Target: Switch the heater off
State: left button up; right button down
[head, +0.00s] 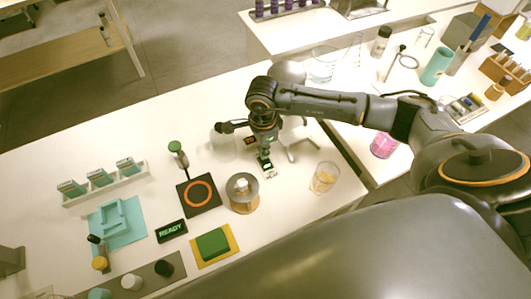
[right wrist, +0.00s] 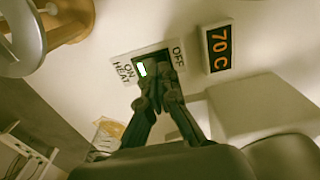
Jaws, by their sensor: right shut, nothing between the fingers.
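The heater switch (right wrist: 149,60) is a dark rocker in a white plate. The plate reads ON HEAT at one end and OFF at the other. A green patch shows on the rocker near the ON end. In the head view the plate (head: 268,173) lies on the white table. A display beside it (right wrist: 219,48) reads 70 C in orange. My right gripper (head: 264,151) points down at the switch, shut and empty. In the right wrist view its fingertips (right wrist: 161,88) cover part of the rocker; I cannot tell whether they touch it. My left gripper is not in view.
Left of the switch stand a spool-like stand (head: 243,203) and a black pad with an orange ring (head: 188,207). A beaker with amber content (head: 325,177) stands to the right. A READY sign (head: 171,230) and a green block (head: 212,243) lie nearer the front.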

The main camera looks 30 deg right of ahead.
jog(key=shift+f+b, duration=0.7)
jog(key=shift+f, duration=0.1)
jog(key=shift+r, duration=0.15)
jog(key=shift+r+p, duration=2.05)
jog(key=shift+r, duration=1.4)
